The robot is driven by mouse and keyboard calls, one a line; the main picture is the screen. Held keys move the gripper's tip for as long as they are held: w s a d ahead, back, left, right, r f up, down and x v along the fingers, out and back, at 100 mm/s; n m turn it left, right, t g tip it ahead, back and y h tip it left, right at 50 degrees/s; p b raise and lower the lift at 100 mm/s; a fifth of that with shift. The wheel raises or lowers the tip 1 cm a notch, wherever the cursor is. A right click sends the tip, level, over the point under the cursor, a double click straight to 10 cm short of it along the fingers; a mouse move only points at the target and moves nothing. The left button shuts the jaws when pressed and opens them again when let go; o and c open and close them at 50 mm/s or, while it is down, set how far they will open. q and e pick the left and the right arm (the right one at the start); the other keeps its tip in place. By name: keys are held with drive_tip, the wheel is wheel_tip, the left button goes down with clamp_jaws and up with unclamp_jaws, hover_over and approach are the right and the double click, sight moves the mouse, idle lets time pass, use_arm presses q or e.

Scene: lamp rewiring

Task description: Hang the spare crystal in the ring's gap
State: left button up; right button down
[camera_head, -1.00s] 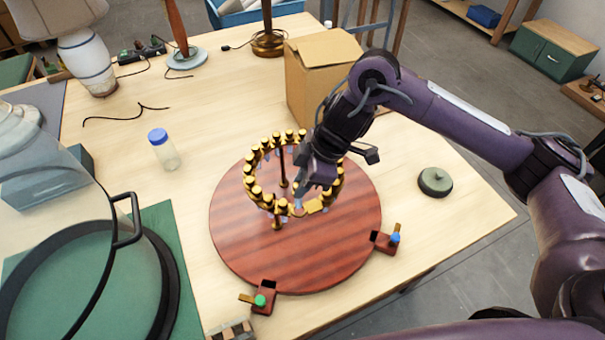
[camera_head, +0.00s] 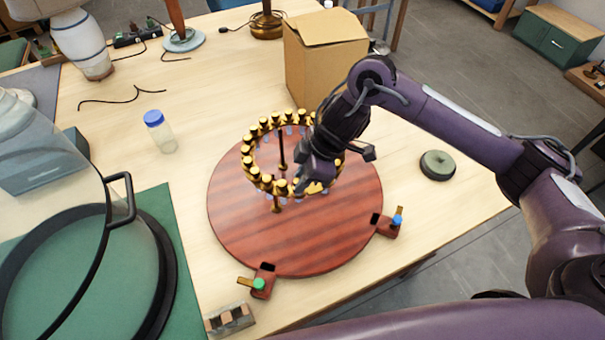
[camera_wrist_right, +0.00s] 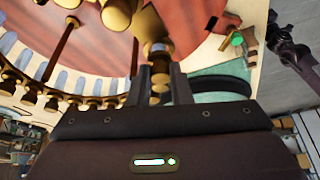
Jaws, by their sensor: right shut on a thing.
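The golden ring (camera_head: 249,170) stands on posts above a round red-brown wooden board (camera_head: 245,225), with gold caps around it and pale crystals hanging below. The ring also shows at the left of the right wrist view (camera_wrist_right: 90,101). My right gripper (camera_head: 300,187) is at the ring's near right side and covers part of it. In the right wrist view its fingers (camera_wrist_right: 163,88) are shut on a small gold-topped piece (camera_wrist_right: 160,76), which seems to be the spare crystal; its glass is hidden. The gap is not clear. A dark purple arm end (camera_wrist_right: 290,45), perhaps my left gripper, is small at upper right.
Clamps with a green knob (camera_head: 259,284) and a blue knob (camera_head: 397,220) sit at the board's front edge. A cardboard box (camera_head: 320,60) stands behind. A blue-capped jar (camera_head: 160,132) is left, a round green-grey object (camera_head: 437,165) right.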

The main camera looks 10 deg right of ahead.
drive_tip(key=shift+p, duration=0.3)
drive_tip(key=shift+f, duration=0.45)
idle(0.6)
drive_tip(key=c, duration=1.2)
unclamp_jaws()
drive_tip(key=shift+c, duration=0.2)
wheel_tip(320, 180, up, 3)
drive_tip(key=p, duration=0.2)
drive_tip(key=shift+p, duration=0.3)
drive_tip(key=shift+r+b, duration=0.2)
drive_tip(key=shift+b, duration=0.15)
drive_tip(key=shift+r, duration=1.8)
